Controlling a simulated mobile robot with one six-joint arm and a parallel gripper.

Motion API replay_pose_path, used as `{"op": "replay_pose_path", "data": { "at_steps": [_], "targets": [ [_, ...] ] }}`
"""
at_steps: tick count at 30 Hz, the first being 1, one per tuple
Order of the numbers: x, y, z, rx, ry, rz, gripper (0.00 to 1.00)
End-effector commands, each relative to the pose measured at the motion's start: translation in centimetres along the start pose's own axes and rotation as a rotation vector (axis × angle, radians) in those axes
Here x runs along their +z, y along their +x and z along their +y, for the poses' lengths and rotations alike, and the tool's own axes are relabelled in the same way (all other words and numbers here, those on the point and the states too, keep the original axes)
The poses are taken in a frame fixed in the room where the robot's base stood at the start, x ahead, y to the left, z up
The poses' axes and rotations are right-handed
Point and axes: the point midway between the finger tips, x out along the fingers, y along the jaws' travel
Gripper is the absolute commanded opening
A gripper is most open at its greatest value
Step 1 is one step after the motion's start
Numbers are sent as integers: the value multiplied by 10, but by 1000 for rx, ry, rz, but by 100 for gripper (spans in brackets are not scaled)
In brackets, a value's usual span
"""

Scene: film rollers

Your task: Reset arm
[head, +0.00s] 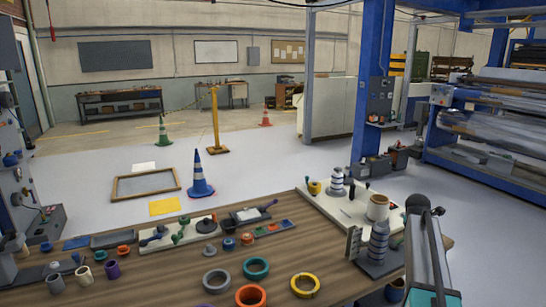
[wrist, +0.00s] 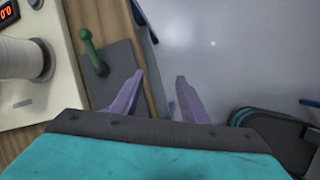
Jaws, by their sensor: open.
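My gripper (wrist: 160,88) shows in the wrist view with two purple fingers spread apart and nothing between them. It points past the edge of the wooden table, with grey floor beyond the fingertips. In the head view my arm rises at the lower right, beside the table's right side, and the fingers cannot be made out there.
The wooden table (head: 180,283) holds several coloured rings, cups and a white board (head: 325,207) with a spool (head: 378,206). A green-handled part (wrist: 92,52) on a grey plate lies left of my fingers. A blue cone (head: 199,177) stands on open floor behind.

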Motion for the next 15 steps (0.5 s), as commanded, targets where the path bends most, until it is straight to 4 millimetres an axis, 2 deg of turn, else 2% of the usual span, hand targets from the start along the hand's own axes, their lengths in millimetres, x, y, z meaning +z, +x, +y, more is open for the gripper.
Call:
{"op": "replay_pose_path", "data": {
  "at_steps": [8, 15],
  "targets": [
    [-57, 42, -28, -49, 113, 48, 41],
    [-123, 88, -69, -122, 263, 90, 41]
  ]
}}
